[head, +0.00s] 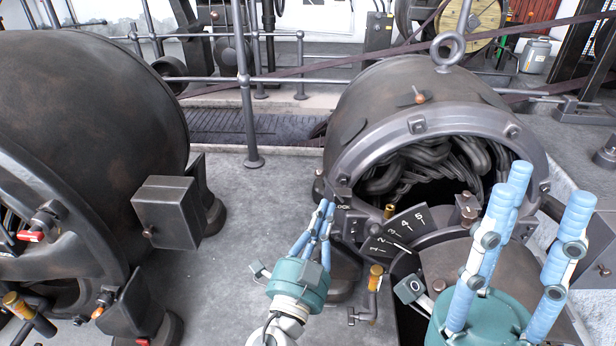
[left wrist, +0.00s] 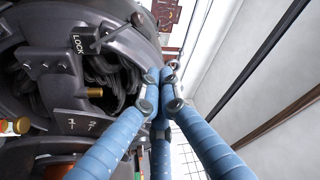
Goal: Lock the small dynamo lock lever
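The small dynamo (head: 400,95) is the dark round machine right of centre in the head view. Its LOCK plate (head: 343,206) is partly behind my left fingertips. In the left wrist view, the LOCK label (left wrist: 78,45) shows clearly, with a small dark metal lever (left wrist: 108,38) beside it, angled up to the right. My left gripper (head: 325,208) is at the dynamo's lower left rim. Its blue fingers are drawn together, and in the left wrist view their tips (left wrist: 162,78) are empty and apart from the lever. My right gripper (head: 547,182) is spread open and empty at the right.
A numbered dial plate (head: 400,230) and a brass-topped handle (head: 375,278) sit close right of my left gripper. A large dynamo (head: 80,130) with a box (head: 168,212) stands at the left. Grey floor (head: 225,240) between the machines is clear, with a railing post (head: 246,100) behind.

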